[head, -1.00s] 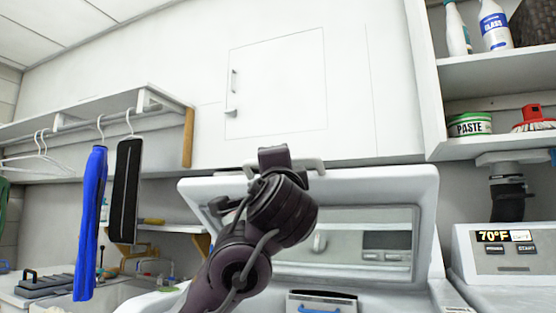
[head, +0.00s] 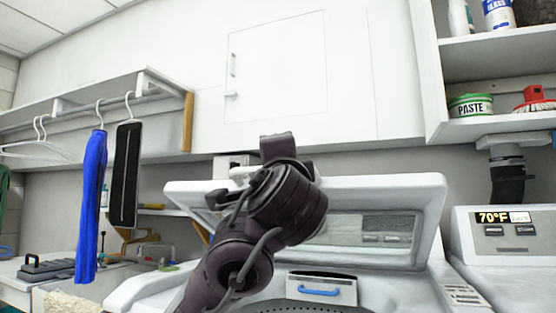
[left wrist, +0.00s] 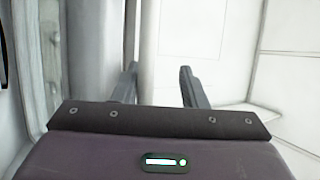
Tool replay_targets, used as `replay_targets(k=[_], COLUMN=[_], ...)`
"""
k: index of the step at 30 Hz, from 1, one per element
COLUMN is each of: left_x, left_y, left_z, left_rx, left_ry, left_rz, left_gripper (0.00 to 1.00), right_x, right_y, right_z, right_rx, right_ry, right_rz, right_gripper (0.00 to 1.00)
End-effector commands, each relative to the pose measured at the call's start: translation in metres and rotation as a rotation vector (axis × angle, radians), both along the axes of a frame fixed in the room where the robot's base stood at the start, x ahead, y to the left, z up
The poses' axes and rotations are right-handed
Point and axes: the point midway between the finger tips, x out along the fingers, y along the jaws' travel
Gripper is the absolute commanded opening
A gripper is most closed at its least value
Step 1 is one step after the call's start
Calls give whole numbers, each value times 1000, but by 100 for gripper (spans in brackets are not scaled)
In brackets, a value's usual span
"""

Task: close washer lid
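The washer lid (head: 400,183) is raised and tilted, its white rim framing a grey panel through which dials and small displays show. The washer body (head: 440,290) is below it, with a tray with a blue handle (head: 320,291) at the opening. My left arm rises from the bottom centre in front of the lid. My left gripper (left wrist: 159,68) is at the lid's top edge; its fingers stand apart in the left wrist view, a pale vertical band showing between them. I cannot tell whether they touch the lid. My right gripper is in neither view.
A hanger rail with a blue garment (head: 91,205) and a sink area (head: 55,275) are at the left.

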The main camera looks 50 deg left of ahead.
Motion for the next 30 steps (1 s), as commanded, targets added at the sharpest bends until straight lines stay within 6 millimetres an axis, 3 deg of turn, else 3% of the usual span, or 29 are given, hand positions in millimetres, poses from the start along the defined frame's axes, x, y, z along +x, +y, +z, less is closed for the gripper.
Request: replay_targets(k=[18,30], left_x=[-24,-26], left_y=[-31,-33], left_z=[-22,-23], left_rx=[8,6], left_ry=[-13,-14], left_rz=[-11,-9], left_gripper=[35,35], right_x=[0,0], right_y=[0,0], right_z=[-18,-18], right_rx=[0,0], right_ry=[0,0], right_rz=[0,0], right_gripper=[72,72])
